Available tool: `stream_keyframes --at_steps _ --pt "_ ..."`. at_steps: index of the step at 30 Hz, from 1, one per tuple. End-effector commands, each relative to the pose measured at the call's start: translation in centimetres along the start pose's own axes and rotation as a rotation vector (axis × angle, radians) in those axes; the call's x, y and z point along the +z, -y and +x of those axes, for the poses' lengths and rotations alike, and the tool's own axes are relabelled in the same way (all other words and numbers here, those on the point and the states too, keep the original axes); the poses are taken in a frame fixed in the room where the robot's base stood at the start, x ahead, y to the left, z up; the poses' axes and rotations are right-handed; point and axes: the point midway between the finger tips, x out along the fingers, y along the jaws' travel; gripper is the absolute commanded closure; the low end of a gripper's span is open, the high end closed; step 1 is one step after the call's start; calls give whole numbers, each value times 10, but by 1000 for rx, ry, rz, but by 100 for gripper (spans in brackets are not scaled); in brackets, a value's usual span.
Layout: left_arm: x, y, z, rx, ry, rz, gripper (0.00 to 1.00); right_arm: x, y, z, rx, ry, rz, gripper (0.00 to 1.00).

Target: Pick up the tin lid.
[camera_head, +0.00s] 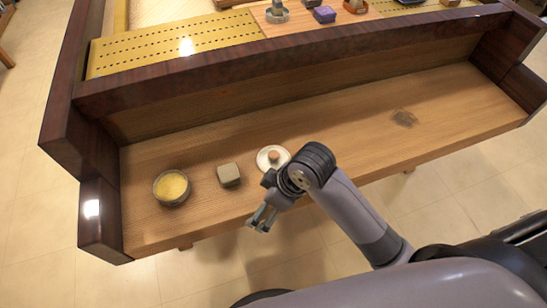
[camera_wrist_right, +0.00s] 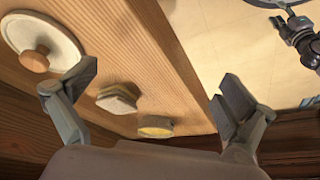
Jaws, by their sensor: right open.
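The tin lid, a pale round disc with a small wooden knob (camera_head: 264,161), lies on the wooden key shelf, partly covered by my right wrist in the head view. In the right wrist view the lid (camera_wrist_right: 58,30) is at the upper left, knob up, beyond the left finger. My right gripper (camera_head: 262,217) is open and empty, near the shelf's front edge and on the near side of the lid. Both its fingers show apart in the wrist view (camera_wrist_right: 150,92).
A grey-beige block (camera_head: 229,174) and a round tin with yellow contents (camera_head: 171,188) stand left of the lid on the shelf (camera_head: 330,125). Dark wooden side walls (camera_head: 95,160) bound it.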

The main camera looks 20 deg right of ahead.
Motion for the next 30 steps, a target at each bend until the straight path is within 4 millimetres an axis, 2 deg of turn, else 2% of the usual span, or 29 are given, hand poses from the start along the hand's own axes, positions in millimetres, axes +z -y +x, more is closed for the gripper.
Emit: stream_keyframes --at_steps 6,12,18,24,27,30 --pt "-1 -4 0 5 -1 -1 60 -47 -22 -10 -54 49 -314 0" --pt "0 -3 0 4 0 0 60 -76 -57 -36 -97 164 -601 0" --pt "0 1 0 -1 1 2 60 -91 -104 -80 -132 297 -786 0" --pt "1 1 0 -1 1 3 60 -98 -132 -116 -157 371 -862 0" --pt "1 1 0 -1 1 3 60 -98 -136 -122 -165 383 -874 0" --pt "1 1 1 -1 1 4 60 -94 -137 -114 -170 387 -877 0"
